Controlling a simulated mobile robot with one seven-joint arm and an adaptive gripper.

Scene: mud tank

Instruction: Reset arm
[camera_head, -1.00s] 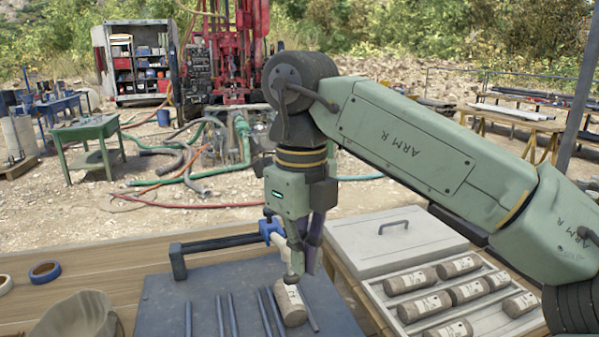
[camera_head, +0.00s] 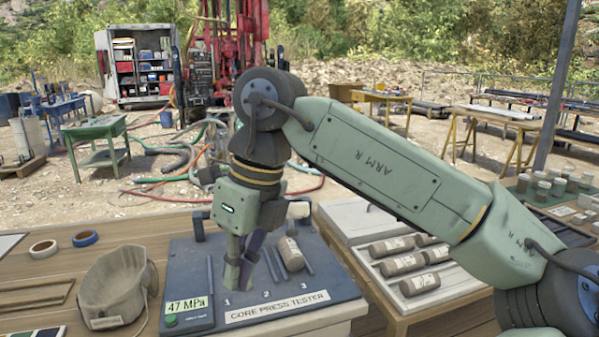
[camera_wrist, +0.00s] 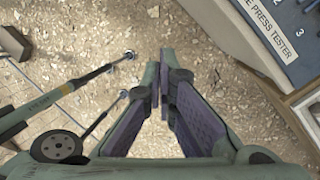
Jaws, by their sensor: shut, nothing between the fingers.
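My gripper (camera_head: 240,265) hangs in front of the core press tester's dark top, to the left of a tan core cylinder (camera_head: 291,254) in the head view. In the wrist view its fingers (camera_wrist: 164,68) are together with nothing between them. The core lies on the core press tester (camera_head: 190,262), between dark rails at the right-hand side, apart from my fingers. The tester's display reads 47 MPa, and lanes 1, 2 and 3 are marked. A corner of the tester also shows in the wrist view (camera_wrist: 228,14).
A tray (camera_head: 405,302) of several cores stands on the right under my arm. The wrist view shows gravel ground (camera_wrist: 75,30) below.

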